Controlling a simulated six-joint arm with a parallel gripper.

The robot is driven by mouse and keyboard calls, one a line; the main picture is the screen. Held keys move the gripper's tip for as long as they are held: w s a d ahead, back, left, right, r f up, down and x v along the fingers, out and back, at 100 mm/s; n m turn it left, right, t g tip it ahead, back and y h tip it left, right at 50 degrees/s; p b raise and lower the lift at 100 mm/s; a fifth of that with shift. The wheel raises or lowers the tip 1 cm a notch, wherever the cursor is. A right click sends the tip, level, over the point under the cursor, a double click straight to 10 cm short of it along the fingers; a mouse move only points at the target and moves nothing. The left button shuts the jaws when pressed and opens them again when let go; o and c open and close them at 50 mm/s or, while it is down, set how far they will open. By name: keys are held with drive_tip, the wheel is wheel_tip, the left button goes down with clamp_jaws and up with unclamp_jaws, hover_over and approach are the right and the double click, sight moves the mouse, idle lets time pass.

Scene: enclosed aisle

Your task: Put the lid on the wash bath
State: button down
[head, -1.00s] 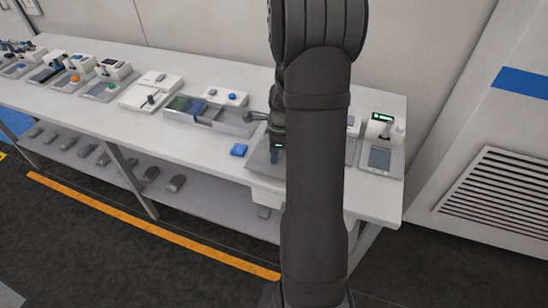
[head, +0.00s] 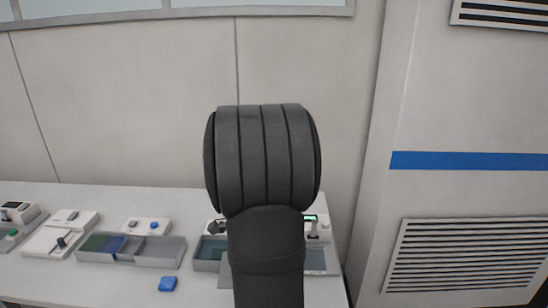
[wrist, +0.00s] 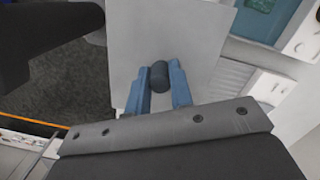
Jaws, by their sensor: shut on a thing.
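In the wrist view my gripper (wrist: 158,86) is shut on the dark round knob of the lid, with a blue finger on each side. The lid (wrist: 160,32) is a flat light-grey plate and spreads out beyond the fingertips. In the head view my arm hides the gripper and most of the lid; a grey plate edge (head: 224,276) shows beside the arm. A grey bath with teal contents (head: 209,254) shows partly left of the arm, its right part hidden. I cannot tell for sure that it is the wash bath.
A longer grey tray (head: 160,254) with green and blue sections stands further left. A blue block (head: 167,284) lies in front of it. A device with a green display (head: 313,228) stands right of my arm. The wall is close behind the bench.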

drive_tip(key=w+d+r+n, duration=0.1)
drive_tip(key=w+d+n, duration=0.85)
drive_tip(key=w, duration=0.35)
drive_tip(key=w+a+r+m, duration=0.15)
drive_tip(key=a+m, duration=0.95)
drive_tip(key=a, duration=1.1)
drive_tip(key=shift+n, duration=0.35)
drive_tip(key=shift+s+f, duration=0.15)
drive_tip(key=shift+f, duration=3.55)
drive_tip(key=shift+f, duration=0.7)
drive_tip(key=c, duration=1.2)
unclamp_jaws()
drive_tip(key=r, duration=0.5)
drive_tip(key=d+r, duration=0.1)
drive_tip(key=r, duration=0.5)
drive_tip(key=d+r, duration=0.1)
drive_tip(key=r, duration=0.5)
drive_tip(key=shift+w+r, duration=0.15)
drive_tip(key=shift+w, duration=0.25)
